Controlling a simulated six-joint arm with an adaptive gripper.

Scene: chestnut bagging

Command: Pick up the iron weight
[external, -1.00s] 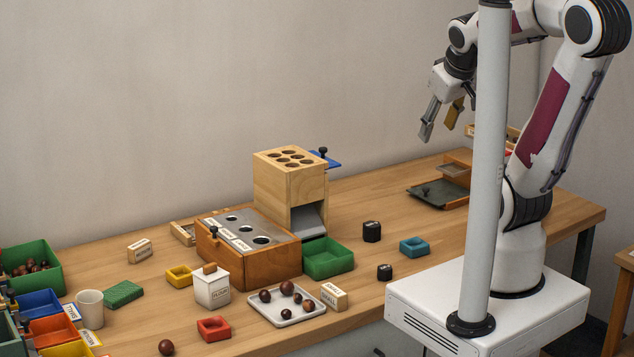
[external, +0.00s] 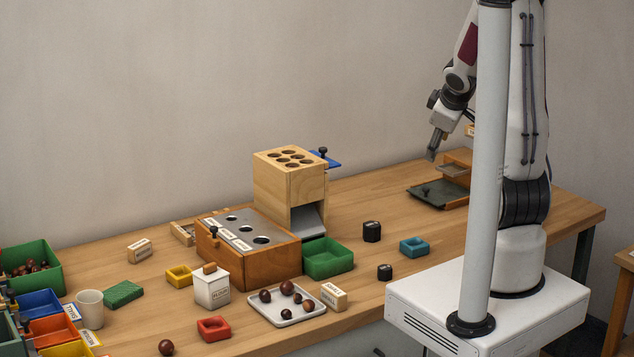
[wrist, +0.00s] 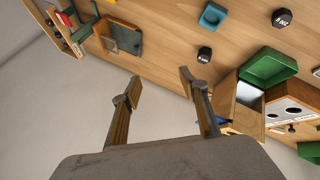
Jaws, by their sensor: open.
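Two black weights with pale markings stand on the wooden table. The taller one (external: 371,232) is left of the small blue tray and also shows in the wrist view (wrist: 204,54). The shorter one (external: 384,272) is nearer the front edge and shows at the top right of the wrist view (wrist: 281,18). I cannot tell which is the named iron weight; the markings are too small to read. My gripper (external: 432,154) is high above the back of the table, well apart from both. Its fingers are spread and empty in the wrist view (wrist: 160,80).
A dark tray with a knob (external: 438,194) lies below my gripper. The blue tray (external: 413,247) stands right of the weights. A green bin (external: 328,260) and a wooden tower (external: 290,180) stand left. A white tray (external: 287,312) holds several chestnuts.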

